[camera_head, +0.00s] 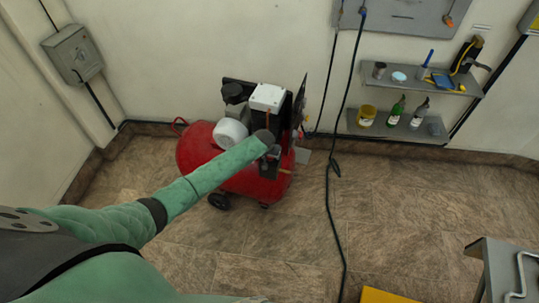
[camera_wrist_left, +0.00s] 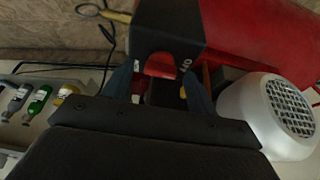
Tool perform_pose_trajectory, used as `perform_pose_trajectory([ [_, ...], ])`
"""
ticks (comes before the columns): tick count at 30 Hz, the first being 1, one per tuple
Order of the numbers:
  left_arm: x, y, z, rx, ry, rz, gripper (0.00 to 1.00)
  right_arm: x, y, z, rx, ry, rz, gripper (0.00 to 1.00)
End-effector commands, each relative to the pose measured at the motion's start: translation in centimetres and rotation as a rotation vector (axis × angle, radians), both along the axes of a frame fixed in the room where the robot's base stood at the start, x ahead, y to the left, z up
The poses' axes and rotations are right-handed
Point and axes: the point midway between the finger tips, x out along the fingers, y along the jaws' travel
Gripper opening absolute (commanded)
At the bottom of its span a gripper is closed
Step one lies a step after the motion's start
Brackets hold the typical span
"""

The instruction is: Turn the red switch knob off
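The red switch knob (camera_wrist_left: 161,66) shows in the left wrist view on a black switch box (camera_wrist_left: 168,32) with white lettering, partly legible, beside it. The box is on a red air compressor (camera_head: 196,152) standing on the floor. In the head view my left arm reaches to the compressor and hides the knob. My left gripper (camera_wrist_left: 160,76) has its fingers apart, one on each side of the knob, with what looks like a small gap to each. Its fingers are hard to make out in the head view. My right gripper is not in view.
A white ribbed motor cover (camera_wrist_left: 270,112) sits close to my left gripper. A black hose (camera_head: 328,190) hangs down to the floor right of the compressor. Wall shelves (camera_head: 400,130) with bottles are at right, a grey bench (camera_head: 505,268) at lower right.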

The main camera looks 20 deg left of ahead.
Motion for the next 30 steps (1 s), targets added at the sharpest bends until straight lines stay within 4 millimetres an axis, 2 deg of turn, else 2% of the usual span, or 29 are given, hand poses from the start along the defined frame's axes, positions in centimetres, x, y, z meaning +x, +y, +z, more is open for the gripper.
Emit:
perform_pose_trajectory([
  [8,-0.2,0.0,0.2,0.000,0.001,-0.001,0.58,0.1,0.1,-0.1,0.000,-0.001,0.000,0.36],
  [13,-1.0,0.1,1.8,0.000,0.001,-0.001,0.58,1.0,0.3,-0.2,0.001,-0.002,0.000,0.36],
  [20,-2.2,0.1,4.9,0.000,-0.001,-0.001,0.58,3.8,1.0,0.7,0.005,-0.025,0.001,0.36],
  [24,-2.7,0.0,6.2,0.000,0.001,0.000,0.58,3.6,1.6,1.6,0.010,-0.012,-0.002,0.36],
  [30,-3.0,0.0,7.1,0.000,0.001,0.000,0.58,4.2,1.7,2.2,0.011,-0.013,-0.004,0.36],
])
